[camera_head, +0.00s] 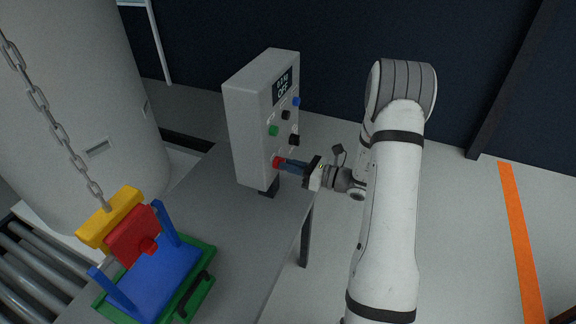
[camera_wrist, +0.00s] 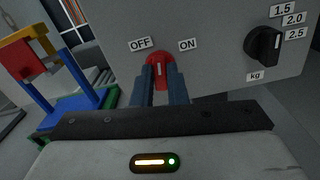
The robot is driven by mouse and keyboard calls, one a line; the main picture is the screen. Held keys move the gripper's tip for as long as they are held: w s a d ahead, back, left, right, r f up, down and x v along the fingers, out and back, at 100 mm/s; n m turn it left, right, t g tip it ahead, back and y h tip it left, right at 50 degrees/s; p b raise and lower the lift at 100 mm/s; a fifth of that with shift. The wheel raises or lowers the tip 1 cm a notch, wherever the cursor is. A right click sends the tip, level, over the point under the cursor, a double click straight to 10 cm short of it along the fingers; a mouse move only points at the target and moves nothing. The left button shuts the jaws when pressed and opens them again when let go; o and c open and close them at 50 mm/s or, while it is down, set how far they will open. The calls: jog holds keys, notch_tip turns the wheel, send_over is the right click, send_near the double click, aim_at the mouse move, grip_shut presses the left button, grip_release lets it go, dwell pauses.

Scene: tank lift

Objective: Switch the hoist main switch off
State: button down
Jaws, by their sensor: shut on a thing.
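The hoist main switch is a red knob (camera_wrist: 158,58) on the grey control box, below the OFF label (camera_wrist: 139,44) and the ON label (camera_wrist: 188,45). Its white mark looks close to upright in the wrist view, between the two labels. The knob also shows low on the box face in the head view (camera_head: 276,162). My gripper (camera_head: 287,164) reaches in from the right, its blue-grey fingers shut on either side of the knob. The box display (camera_head: 282,88) appears to read OFF.
The control box (camera_head: 240,125) stands on a grey table. Green, black and blue buttons sit above the switch. A black kg dial (camera_wrist: 263,46) is to the right. A chain (camera_head: 60,135) holds a yellow bar (camera_head: 112,215) at a blue-and-green fixture, left of the box.

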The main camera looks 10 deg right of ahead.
jog(key=shift+n+b, duration=1.1)
jog(key=shift+b, duration=0.65)
jog(key=c, duration=1.4)
grip_release()
jog(key=shift+c, duration=0.2)
jog(key=shift+d, duration=0.1)
jog(key=b+v, duration=0.1)
jog(key=v, duration=0.6)
jog(key=shift+s+d, duration=0.2)
jog(key=shift+d, duration=0.05)
